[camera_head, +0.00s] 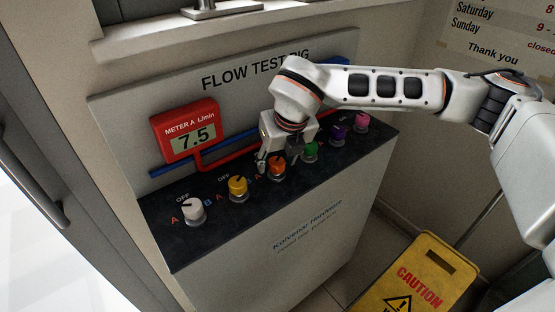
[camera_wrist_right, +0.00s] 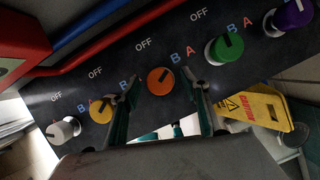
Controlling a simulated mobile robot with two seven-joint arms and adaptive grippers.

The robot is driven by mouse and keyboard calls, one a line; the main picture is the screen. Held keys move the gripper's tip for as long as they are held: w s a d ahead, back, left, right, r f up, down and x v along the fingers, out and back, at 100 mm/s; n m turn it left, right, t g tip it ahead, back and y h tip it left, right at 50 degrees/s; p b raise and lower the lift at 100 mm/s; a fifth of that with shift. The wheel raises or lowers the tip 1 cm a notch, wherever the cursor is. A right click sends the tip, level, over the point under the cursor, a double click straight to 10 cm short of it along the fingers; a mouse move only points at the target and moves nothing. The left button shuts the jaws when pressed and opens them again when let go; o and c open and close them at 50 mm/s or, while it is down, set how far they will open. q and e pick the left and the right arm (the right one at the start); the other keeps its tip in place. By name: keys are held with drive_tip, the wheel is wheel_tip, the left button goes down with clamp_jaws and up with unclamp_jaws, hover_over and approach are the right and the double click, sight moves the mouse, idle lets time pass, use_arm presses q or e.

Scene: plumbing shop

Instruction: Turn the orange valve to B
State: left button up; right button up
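The orange valve (camera_head: 277,168) is a round knob on the dark top of the test rig, third from the left in the head view. In the right wrist view the orange valve (camera_wrist_right: 160,81) has a dark pointer mark slanting up and right, towards its B letter (camera_wrist_right: 175,58). My right gripper (camera_head: 277,164) is over the orange valve from above. In the right wrist view my right gripper (camera_wrist_right: 163,90) is open, one finger on each side of the knob; I cannot tell whether either touches it. My left gripper is not in view.
The white knob (camera_head: 194,209) and yellow knob (camera_head: 237,187) stand to the left; green (camera_head: 310,151), purple (camera_head: 338,134) and pink (camera_head: 361,122) knobs stand to the right. The red meter A (camera_head: 187,135) reads 7.5. A yellow caution sign (camera_head: 408,280) stands on the floor at right.

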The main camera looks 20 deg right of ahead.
drive_tip(key=v, duration=1.2)
idle(0.5)
